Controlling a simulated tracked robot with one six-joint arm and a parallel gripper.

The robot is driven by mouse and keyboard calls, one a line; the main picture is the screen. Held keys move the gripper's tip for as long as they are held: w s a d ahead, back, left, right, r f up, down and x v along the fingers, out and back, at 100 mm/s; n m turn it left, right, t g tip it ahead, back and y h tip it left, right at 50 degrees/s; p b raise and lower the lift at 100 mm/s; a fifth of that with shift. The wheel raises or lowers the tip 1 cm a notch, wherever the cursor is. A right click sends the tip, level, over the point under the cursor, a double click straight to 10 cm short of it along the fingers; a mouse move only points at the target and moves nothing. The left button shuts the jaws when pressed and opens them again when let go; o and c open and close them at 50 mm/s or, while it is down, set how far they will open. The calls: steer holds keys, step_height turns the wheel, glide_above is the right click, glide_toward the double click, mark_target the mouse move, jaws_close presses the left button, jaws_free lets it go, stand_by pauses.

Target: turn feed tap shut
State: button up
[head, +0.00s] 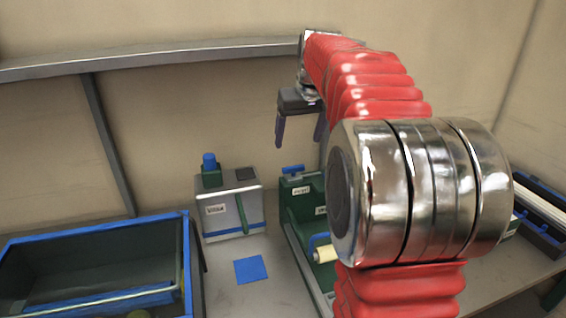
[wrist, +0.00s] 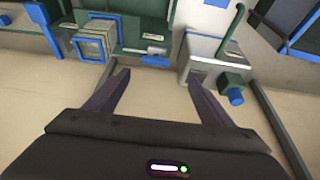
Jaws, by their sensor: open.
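A blue tap handle (head: 292,168) sits on top of the green machine (head: 296,208), just above a small white label too small to read surely. In the head view my gripper (head: 299,143) hangs above this handle with its fingers pointing down, apart from it. The jaws are open and empty. In the wrist view my gripper (wrist: 157,75) has its two dark fingers spread, with the green machine and a blue strip beyond them. My own red arm hides much of the machine's right side in the head view.
A grey box (head: 226,212) with a blue-capped knob (head: 209,161) and a green lever stands left of the machine. A blue-rimmed crate (head: 93,228) is at the left. A blue square (head: 251,269) lies on the bench. A metal rail (head: 150,57) runs along the wall.

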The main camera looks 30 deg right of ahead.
mark_target(294, 167)
steer(key=shift+w+d, duration=0.2)
steer(key=shift+d, duration=0.45)
steer(key=shift+f, duration=0.1)
steer(key=x, duration=1.3)
steer(key=shift+w+f, duration=0.15)
steer(key=shift+f, duration=0.2)
steer(key=shift+c, duration=0.5)
steer(key=c, duration=0.9)
